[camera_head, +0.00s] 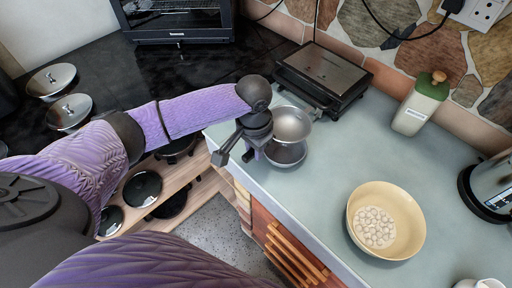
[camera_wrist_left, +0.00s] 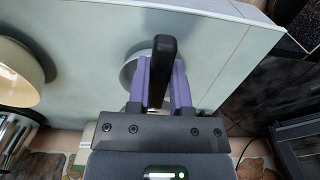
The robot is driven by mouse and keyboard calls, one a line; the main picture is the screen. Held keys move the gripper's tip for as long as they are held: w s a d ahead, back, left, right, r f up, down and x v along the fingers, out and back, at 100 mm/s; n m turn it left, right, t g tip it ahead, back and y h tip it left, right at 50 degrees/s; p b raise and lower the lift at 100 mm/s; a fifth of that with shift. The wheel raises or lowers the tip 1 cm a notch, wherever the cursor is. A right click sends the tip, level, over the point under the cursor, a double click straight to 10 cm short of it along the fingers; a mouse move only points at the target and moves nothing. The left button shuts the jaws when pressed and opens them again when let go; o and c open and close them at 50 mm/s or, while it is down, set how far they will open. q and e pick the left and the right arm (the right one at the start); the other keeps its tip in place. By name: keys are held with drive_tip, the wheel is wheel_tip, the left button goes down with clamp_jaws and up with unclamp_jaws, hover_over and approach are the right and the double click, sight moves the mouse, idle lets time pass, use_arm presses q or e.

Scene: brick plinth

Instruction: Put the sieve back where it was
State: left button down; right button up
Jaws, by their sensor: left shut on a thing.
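The sieve (camera_head: 292,123) is a shiny silver round bowl at the counter's left edge in the head view. My left gripper (camera_head: 251,147) is at its left side, shut on its black handle. In the left wrist view the black handle (camera_wrist_left: 163,65) stands between the purple fingers of my left gripper (camera_wrist_left: 163,90), and the sieve's pale round part (camera_wrist_left: 130,68) is mostly hidden behind them. A dark grey round shape (camera_head: 286,154) shows just below the sieve; I cannot tell if it is a dish or a shadow. My right gripper is not in view.
A cream bowl (camera_head: 411,226) with several white balls stands on the pale counter (camera_head: 330,165). A black-and-silver grill (camera_head: 322,76) sits behind the sieve, a green-topped bottle (camera_head: 421,103) at the back right, a glass kettle (camera_head: 490,188) at the right. The counter's middle is clear.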

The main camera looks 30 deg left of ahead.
use_arm(q)
wheel_tip(320, 180, down, 6)
drive_tip(key=shift+d+f+b, duration=0.1)
drive_tip(key=shift+f+b, duration=0.05)
drive_tip(key=shift+b, duration=0.65)
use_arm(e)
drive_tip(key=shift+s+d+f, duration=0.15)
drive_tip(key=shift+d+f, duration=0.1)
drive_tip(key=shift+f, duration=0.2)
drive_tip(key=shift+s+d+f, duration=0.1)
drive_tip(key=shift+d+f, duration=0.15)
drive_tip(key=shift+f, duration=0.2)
use_arm(q)
drive_tip(key=shift+f, duration=0.5)
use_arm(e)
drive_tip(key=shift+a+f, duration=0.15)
use_arm(q)
drive_tip(key=c, duration=0.5)
unclamp_jaws()
drive_tip(key=shift+c, duration=0.2)
wheel_tip(320, 180, up, 12)
drive_tip(key=p, duration=0.3)
drive_tip(key=shift+r, duration=0.6)
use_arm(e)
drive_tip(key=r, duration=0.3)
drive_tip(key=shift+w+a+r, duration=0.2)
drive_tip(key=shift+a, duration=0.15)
